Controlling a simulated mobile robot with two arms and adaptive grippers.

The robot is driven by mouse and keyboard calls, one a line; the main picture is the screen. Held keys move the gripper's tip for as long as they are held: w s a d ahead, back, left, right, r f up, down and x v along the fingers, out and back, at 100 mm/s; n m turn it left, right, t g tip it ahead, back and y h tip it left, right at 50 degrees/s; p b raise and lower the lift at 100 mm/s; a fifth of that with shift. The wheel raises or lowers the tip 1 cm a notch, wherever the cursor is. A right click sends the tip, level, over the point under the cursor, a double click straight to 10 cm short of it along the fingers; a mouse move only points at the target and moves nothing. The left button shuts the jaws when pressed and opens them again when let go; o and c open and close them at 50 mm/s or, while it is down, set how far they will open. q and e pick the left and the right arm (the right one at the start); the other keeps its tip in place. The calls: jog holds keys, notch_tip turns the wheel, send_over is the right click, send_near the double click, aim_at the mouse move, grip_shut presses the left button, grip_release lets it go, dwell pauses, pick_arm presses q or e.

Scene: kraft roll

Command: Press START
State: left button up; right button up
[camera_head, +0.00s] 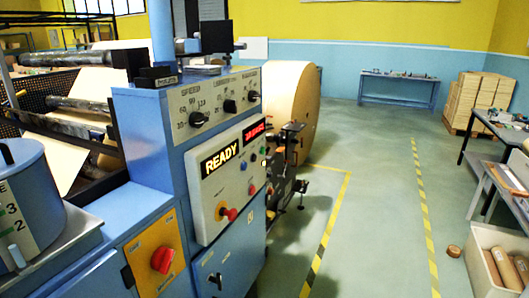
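The blue machine cabinet (150,130) stands at the left centre, with a light grey control panel (205,190) angled on its right side. A display (220,158) on the panel reads READY in yellow. A smaller red-lit display (254,130) is to its right. Several small buttons (252,189) sit right of and below the displays. Their labels are too small to read, so I cannot tell which one is START. Neither of my grippers is in view.
A large kraft roll (293,100) stands behind the cabinet, with a dark mechanism (290,150) beside it. A red rotary switch (162,260) is on an orange plate. Floor between the yellow-black lines (420,200) is mostly clear. A box of rolls (482,275) stands lower right.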

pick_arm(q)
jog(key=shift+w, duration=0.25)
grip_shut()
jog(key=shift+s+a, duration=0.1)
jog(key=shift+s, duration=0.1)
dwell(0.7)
